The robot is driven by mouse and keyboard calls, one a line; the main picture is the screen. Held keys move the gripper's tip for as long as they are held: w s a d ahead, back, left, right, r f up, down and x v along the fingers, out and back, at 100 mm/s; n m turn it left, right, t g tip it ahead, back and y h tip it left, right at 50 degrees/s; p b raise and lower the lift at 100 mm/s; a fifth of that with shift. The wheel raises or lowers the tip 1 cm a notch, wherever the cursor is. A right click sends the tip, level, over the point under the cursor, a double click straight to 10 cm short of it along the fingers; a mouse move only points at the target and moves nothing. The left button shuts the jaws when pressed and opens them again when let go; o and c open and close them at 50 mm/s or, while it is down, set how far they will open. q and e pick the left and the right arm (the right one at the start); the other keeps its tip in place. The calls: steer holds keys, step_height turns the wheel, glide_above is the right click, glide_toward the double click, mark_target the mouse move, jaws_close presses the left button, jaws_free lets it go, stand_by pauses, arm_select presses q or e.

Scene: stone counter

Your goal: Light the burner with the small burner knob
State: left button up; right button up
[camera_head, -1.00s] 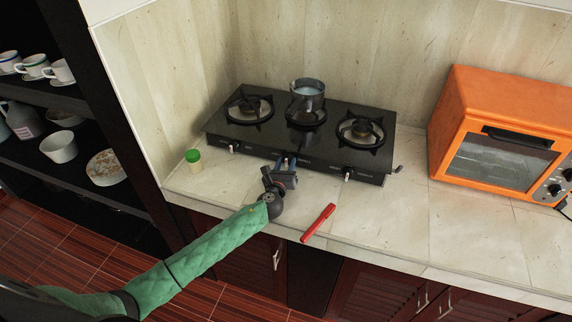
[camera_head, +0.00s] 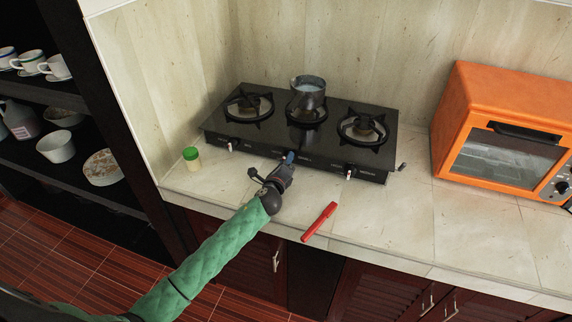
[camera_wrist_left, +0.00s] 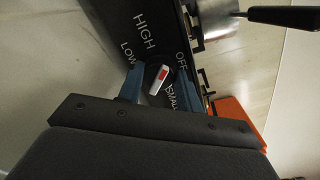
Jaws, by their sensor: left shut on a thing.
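The black stove (camera_head: 325,158) has three burners and knobs along its front panel. My left gripper (camera_head: 289,158) is at the middle of that panel, shut on the small burner knob (camera_wrist_left: 157,80). In the left wrist view the knob is a white bar with a red mark, tilted between blue fingers. HIGH, LOW, OFF and SMALL are printed around it. The gripper hides this knob in the head view. The middle burner (camera_head: 307,117) is under a metal pot (camera_head: 308,92), and no flame is visible there. My right gripper is not in view.
A red stick-like object (camera_head: 319,221) lies on the counter right of my arm. A green-lidded jar (camera_head: 191,158) stands left of the stove. An orange oven (camera_head: 500,95) stands at right. The counter front (camera_head: 400,220) is mostly clear. Dark shelves with dishes are at left.

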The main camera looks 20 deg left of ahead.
arm_select(q)
steer(key=n+b, duration=0.1)
steer(key=n, duration=0.2)
steer(key=shift+f+n, duration=0.1)
steer(key=shift+n, duration=0.2)
steer(key=n+h, duration=0.1)
steer(key=n, duration=0.3)
steer(key=shift+a+b, duration=0.15)
steer(key=shift+b, duration=0.2)
steer(key=shift+n, duration=0.5)
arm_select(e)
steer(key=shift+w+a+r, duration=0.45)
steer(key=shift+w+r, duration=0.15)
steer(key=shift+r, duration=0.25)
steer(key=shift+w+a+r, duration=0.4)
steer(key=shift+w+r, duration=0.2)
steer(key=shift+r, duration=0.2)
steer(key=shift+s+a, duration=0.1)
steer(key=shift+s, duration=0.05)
arm_select(q)
steer(key=o, duration=1)
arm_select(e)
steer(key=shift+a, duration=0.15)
arm_select(q)
steer(key=shift+s, duration=0.1)
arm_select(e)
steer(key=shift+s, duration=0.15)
